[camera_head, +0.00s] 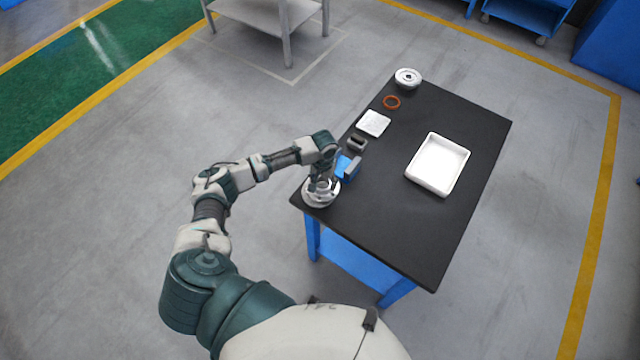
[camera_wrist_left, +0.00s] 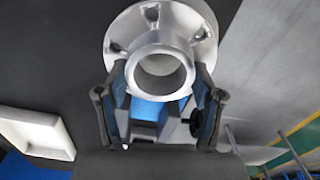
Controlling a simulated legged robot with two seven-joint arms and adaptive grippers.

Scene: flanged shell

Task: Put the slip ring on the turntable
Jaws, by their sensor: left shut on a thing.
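My left gripper (camera_head: 322,184) is at the table's near left corner. In the left wrist view its two fingers (camera_wrist_left: 160,100) are shut on the silver collar of a flanged metal part (camera_wrist_left: 192,25). This part has a wide round flange with bolt holes and an open bore. In the head view the round metal flange (camera_head: 318,200) shows below the fingers; I cannot tell whether it touches the table. A round silver disc with a dark centre (camera_head: 408,76) lies at the far left corner. I cannot tell which round part is the slip ring or the turntable. My right gripper is not in view.
The black table (camera_head: 400,230) also carries an orange ring (camera_head: 392,102), a flat white square (camera_head: 373,123), a small dark block (camera_head: 357,143), a blue fixture (camera_head: 348,167) close beside the left gripper and a white tray (camera_head: 438,187). The table's near right is bare.

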